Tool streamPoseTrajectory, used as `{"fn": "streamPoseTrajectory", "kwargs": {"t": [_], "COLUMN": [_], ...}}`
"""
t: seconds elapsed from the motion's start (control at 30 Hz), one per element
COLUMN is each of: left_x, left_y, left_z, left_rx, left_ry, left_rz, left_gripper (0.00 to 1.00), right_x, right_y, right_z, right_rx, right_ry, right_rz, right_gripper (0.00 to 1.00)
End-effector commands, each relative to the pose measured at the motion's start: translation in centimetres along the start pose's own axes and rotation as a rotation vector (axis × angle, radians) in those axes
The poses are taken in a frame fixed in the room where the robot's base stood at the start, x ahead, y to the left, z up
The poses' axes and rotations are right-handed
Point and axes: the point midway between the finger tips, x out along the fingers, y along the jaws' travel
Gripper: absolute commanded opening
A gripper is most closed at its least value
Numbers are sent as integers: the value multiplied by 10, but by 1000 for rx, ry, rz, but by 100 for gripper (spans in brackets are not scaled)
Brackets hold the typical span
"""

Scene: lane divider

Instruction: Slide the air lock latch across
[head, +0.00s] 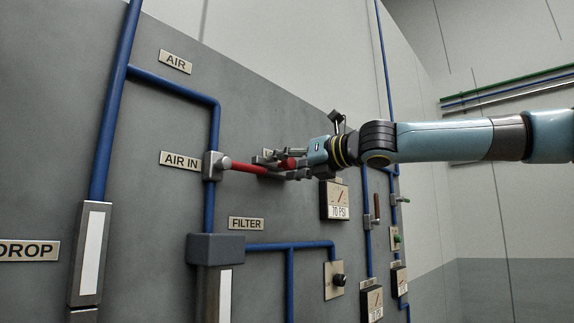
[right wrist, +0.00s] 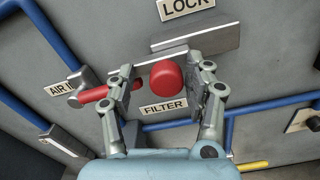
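The air lock latch shows in the right wrist view as a round red knob (right wrist: 166,79) in front of a grey metal plate (right wrist: 205,38) under a "LOCK" label (right wrist: 184,8). In the head view the red knob (head: 288,163) is partly hidden by my right gripper (head: 290,165). My right gripper also shows in the right wrist view (right wrist: 165,90). Its fingers are apart, one on each side of the knob, with a visible gap on the left and a narrower one on the right. My left gripper is not in view.
A red valve handle (head: 245,167) at "AIR IN" (head: 180,160) reaches right, close to my right fingers; it also shows in the wrist view (right wrist: 95,95). Blue pipes (head: 212,130) run along the grey panel. A 70 PSI gauge (head: 335,200) sits below my right gripper.

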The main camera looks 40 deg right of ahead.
Motion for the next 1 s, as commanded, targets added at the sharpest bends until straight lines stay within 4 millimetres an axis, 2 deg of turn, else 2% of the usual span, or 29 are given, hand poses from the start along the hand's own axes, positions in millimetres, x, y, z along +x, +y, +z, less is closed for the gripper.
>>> {"fn": "streamPoseTrajectory", "kwargs": {"t": [0.1, 0.27, 0.7, 0.83, 1.0], "left_x": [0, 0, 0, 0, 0], "left_y": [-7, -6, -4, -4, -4], "left_z": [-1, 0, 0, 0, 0], "left_rx": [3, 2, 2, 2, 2], "left_ry": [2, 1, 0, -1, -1], "left_rz": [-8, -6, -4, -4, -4], "left_gripper": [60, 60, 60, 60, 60], "right_x": [0, 0, 1, 1, 1], "right_y": [0, 1, 23, 26, 27], "right_z": [1, 10, 83, 94, 96], "right_rx": [-1, -7, -4, -1, 0], "right_ry": [-1, -2, 1, 1, 0], "right_rz": [-1, -4, -2, 0, 1], "right_gripper": [53, 53, 53, 53, 53]}}
